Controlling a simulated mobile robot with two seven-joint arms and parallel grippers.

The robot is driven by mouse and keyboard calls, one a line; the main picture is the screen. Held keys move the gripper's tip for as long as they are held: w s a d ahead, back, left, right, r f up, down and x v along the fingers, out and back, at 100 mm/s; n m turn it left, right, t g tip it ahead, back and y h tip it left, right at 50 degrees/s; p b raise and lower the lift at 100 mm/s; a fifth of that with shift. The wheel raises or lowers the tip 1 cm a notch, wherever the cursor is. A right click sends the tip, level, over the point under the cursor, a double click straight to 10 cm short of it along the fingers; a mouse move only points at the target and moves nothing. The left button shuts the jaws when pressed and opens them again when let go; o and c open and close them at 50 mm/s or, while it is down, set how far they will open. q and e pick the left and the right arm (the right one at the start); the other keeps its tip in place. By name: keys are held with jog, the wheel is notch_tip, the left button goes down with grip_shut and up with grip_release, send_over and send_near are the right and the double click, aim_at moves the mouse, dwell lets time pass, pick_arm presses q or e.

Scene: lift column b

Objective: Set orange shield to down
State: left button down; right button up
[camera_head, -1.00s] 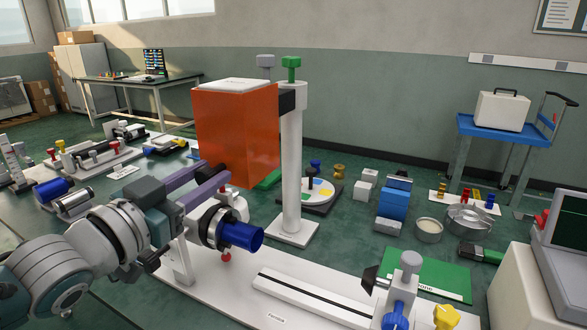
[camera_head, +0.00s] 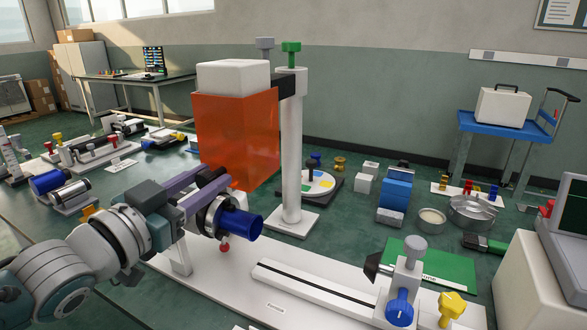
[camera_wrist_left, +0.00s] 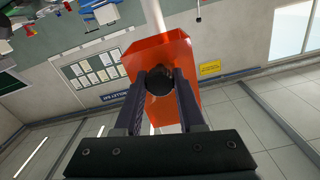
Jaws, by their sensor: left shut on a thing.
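The orange shield (camera_head: 236,138), a see-through box-like guard, is beside the white post (camera_head: 291,150) on the bench fixture. A white block (camera_head: 233,76) sticks up above the shield's top edge. My left gripper (camera_head: 216,178) is at the shield's lower left, its two purple-grey fingers pointing at it. In the left wrist view, the fingers (camera_wrist_left: 159,84) are shut on a round black knob (camera_wrist_left: 159,80) in front of the orange shield (camera_wrist_left: 166,58). The knob's far side is hidden. My right gripper does not show.
A blue cylinder in a grey ring (camera_head: 240,224) is just below my left gripper. A slotted white rail (camera_head: 315,290) and a blue knob (camera_head: 400,308) lie in front. Several parts, a round dial (camera_head: 318,184) and metal tins (camera_head: 470,210) stand behind to the right.

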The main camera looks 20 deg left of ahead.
pick_arm(q)
notch_tip(320, 180, down, 5)
jog(key=b, duration=0.2)
jog(key=shift+b, duration=0.3)
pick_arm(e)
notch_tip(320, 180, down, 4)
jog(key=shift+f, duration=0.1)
pick_arm(q)
jog(key=c, duration=0.5)
grip_release()
jog(key=shift+r, duration=0.1)
jog(key=s+p, duration=0.1)
jog(key=s, duration=0.9)
jog(key=shift+a, duration=0.4)
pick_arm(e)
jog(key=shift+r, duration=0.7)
